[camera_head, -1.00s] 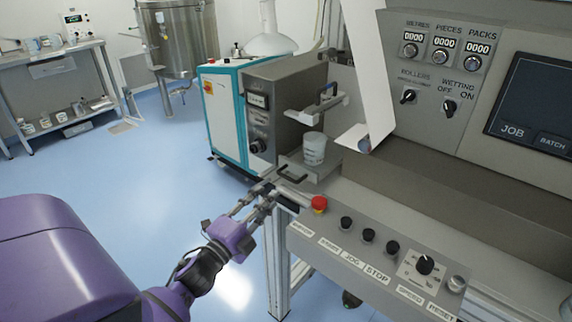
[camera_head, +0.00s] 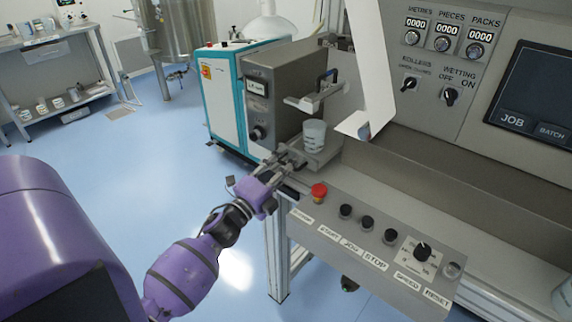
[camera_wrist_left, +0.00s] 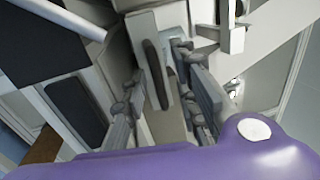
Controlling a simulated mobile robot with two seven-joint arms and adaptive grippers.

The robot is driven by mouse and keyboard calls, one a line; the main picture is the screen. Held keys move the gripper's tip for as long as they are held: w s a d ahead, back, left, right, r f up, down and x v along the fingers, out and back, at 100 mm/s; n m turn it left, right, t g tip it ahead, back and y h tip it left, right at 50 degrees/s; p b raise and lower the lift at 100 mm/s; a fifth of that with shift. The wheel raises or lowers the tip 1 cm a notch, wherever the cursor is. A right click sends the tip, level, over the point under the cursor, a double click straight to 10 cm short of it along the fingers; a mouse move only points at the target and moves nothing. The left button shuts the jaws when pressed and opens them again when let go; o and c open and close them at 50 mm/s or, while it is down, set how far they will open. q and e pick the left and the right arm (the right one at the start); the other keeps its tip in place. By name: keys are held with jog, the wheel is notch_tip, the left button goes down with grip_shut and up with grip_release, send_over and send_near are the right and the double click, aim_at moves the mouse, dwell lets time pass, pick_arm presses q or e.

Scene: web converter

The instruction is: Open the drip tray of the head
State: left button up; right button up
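The drip tray (camera_head: 330,154) is a flat grey tray low on the grey head (camera_head: 285,95), with a white cup (camera_head: 314,136) standing on it. Its dark bar handle shows in the left wrist view (camera_wrist_left: 156,74). My left gripper (camera_head: 284,162) is at the tray's front, over the handle, which it mostly hides in the head view. In the left wrist view the fingers (camera_wrist_left: 165,105) stand apart with the handle between them. I cannot tell whether either finger touches it. My right gripper is not in view.
A control panel with a red stop button (camera_head: 319,192) and several black knobs lies just right of my left gripper. A white web (camera_head: 372,60) hangs right of the head. A white and teal cabinet (camera_head: 225,100) stands behind.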

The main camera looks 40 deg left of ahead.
pick_arm(q)
jog(key=shift+c, duration=0.3)
grip_shut()
